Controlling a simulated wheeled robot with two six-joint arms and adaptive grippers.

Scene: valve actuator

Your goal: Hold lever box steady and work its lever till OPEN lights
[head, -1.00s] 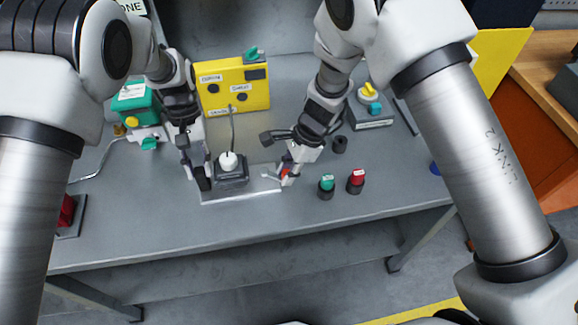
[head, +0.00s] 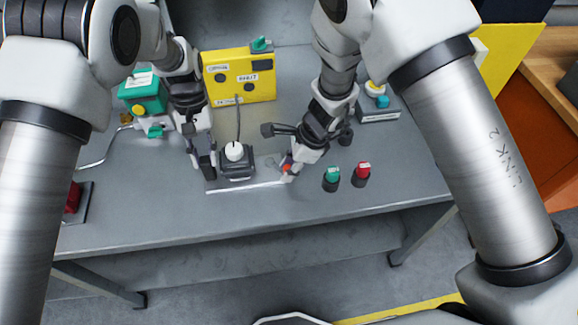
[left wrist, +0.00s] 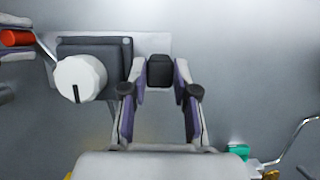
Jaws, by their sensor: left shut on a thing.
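The lever box (head: 237,167) is a dark box with a white round knob (head: 234,151) on a pale base plate (head: 246,187). In the left wrist view the box (left wrist: 90,50) is left of my fingers, with a metal lever and its red tip (left wrist: 16,38) further left. My left gripper (head: 207,170) is at the plate's left end. In the left wrist view its fingers (left wrist: 160,78) are shut on a dark block (left wrist: 160,71) beside the box. My right gripper (head: 288,168) is at the lever's red tip, right of the box; its fingers are too small to read.
The yellow panel (head: 222,88) behind has dark round lamps and blurred labels; a cable joins it to the box. Green (head: 332,175) and red (head: 362,171) knobs stand at the right. A green device (head: 142,92) is back left. The front tabletop is clear.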

